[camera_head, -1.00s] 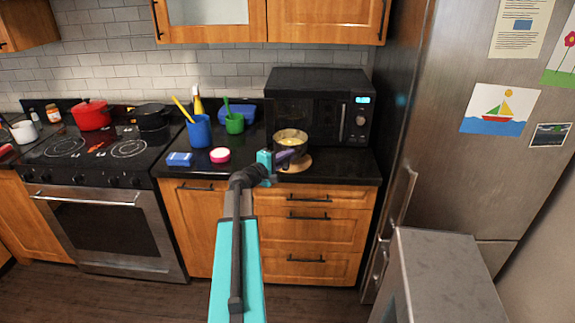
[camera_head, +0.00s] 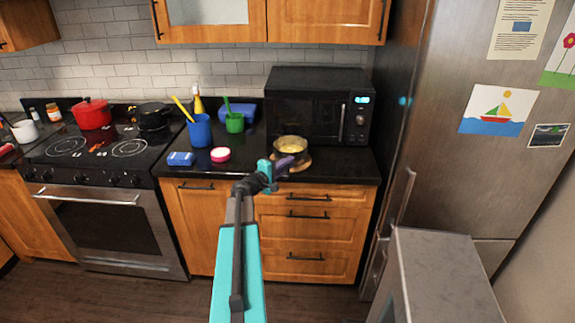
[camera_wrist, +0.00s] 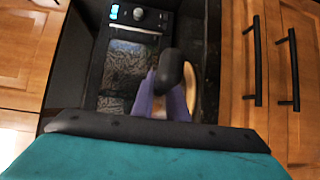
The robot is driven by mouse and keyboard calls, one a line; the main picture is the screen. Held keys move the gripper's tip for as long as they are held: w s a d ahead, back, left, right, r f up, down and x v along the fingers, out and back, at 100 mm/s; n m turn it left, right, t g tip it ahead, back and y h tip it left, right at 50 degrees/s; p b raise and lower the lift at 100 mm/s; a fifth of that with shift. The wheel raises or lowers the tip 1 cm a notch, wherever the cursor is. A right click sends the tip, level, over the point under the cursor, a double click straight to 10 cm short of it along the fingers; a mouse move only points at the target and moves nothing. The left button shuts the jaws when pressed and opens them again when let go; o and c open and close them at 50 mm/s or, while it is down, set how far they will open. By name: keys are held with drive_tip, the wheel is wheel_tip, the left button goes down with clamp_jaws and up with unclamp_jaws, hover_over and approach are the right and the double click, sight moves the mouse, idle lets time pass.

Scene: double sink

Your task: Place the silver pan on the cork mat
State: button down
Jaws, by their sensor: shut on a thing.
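The silver pan (camera_head: 291,149) is in the head view, in front of the microwave, upright with a yellowish inside. It is on or just above the round cork mat (camera_head: 304,163); I cannot tell if they touch. The mat shows at its right and front edges. My gripper (camera_head: 287,161), with purple fingers, is shut on the pan's handle at the pan's front. In the wrist view, the dark handle (camera_wrist: 168,68) is between the fingers (camera_wrist: 162,104). A tan curve of the mat (camera_wrist: 187,82) shows beside it, and the pan's bowl is mostly hidden.
A black microwave (camera_head: 318,106) stands close behind the pan. The fridge (camera_head: 450,150) is at right.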

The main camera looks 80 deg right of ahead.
drive_tip(key=c, duration=1.7)
unclamp_jaws()
drive_tip(key=shift+c, duration=0.2)
drive_tip(key=shift+r, duration=0.1)
drive_tip(key=shift+w+a, duration=0.3)
drive_tip(key=shift+a, duration=0.35)
drive_tip(key=b+v, duration=0.3)
drive_tip(key=v, duration=0.7)
drive_tip(key=shift+w+a+b, duration=0.25)
drive_tip(key=shift+w+b, duration=0.05)
drive_tip(key=shift+b, duration=0.05)
